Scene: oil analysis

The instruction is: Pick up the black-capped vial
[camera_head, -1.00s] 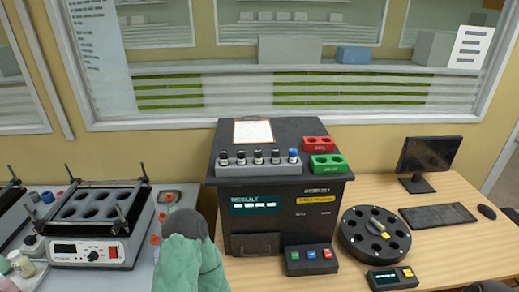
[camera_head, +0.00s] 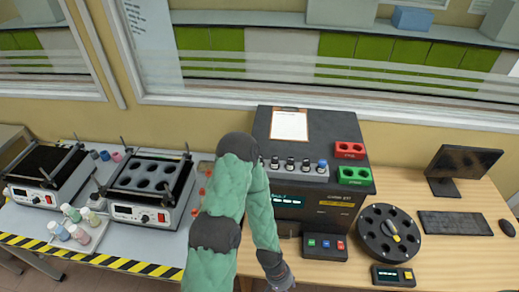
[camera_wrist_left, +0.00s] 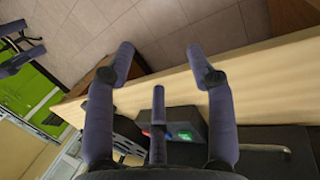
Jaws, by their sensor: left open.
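Several black-capped vials (camera_head: 290,163) stand upright in a grey rack (camera_head: 300,175) on top of the dark analyzer. One blue-capped vial (camera_head: 323,164) is at the rack's right end. My green-sleeved left arm crosses in front of the rack's left end and may hide a vial there. My left gripper (camera_head: 280,277) is low at the bottom of the head view, well below the rack. In the left wrist view, the left gripper (camera_wrist_left: 160,55) is open with nothing between its fingers. No vial is seen there. My right gripper is out of view.
The analyzer (camera_head: 345,205) also carries a clipboard (camera_head: 289,125), a red block (camera_head: 349,150) and a green block (camera_head: 355,175). A button box (camera_head: 325,247) and a round black carousel (camera_head: 390,235) are on the wooden table. Heater units stand left.

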